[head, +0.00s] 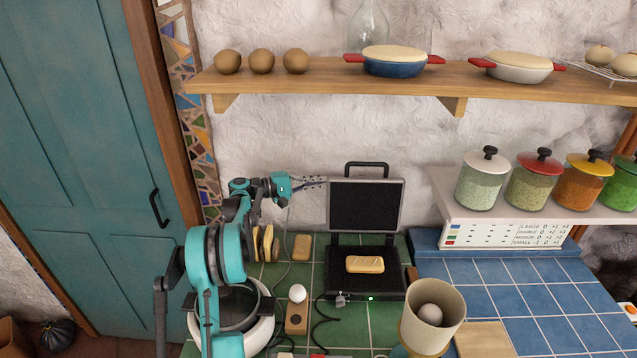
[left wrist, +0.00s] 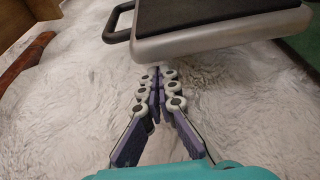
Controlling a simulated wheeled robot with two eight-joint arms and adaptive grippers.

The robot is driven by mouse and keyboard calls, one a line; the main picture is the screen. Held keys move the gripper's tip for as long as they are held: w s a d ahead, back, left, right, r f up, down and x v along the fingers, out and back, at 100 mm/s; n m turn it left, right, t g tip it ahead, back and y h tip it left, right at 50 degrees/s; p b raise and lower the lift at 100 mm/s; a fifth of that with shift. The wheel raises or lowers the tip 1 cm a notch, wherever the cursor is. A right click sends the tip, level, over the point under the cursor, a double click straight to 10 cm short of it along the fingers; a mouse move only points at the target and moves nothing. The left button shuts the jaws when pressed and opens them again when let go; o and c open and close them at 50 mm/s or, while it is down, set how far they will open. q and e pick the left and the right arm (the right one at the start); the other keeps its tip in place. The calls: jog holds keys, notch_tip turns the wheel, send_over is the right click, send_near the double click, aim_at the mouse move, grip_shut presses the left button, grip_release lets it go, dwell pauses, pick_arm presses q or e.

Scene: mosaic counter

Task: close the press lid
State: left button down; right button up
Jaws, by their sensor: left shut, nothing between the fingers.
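The press (head: 365,272) stands on the green tiled counter with its lid (head: 366,205) raised upright. The lid's black handle (head: 367,166) points up. A piece of bread (head: 365,264) lies on the lower plate. My left gripper (head: 322,182) is shut and empty, at the left edge of the raised lid near its top. In the left wrist view the shut fingers (left wrist: 160,75) point at the silver lid edge (left wrist: 220,35), with the black handle (left wrist: 118,22) to the upper left. I cannot tell whether the fingers touch the lid. My right gripper is not in view.
A wooden shelf (head: 330,84) with dishes runs above the press. A beige cup (head: 433,308) holding an egg-like object stands at the front right. Blue tiles (head: 520,300) lie to the right.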

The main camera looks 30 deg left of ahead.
pick_arm(q)
jog(key=s+d+m+t+h+b, duration=0.1)
jog(key=s+d+m+b, duration=0.3)
jog(key=s, duration=0.8)
jog(key=shift+d+m, duration=1.1)
jog(key=shift+d, duration=0.6)
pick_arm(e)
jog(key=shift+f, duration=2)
pick_arm(q)
jog(key=shift+f, duration=0.1)
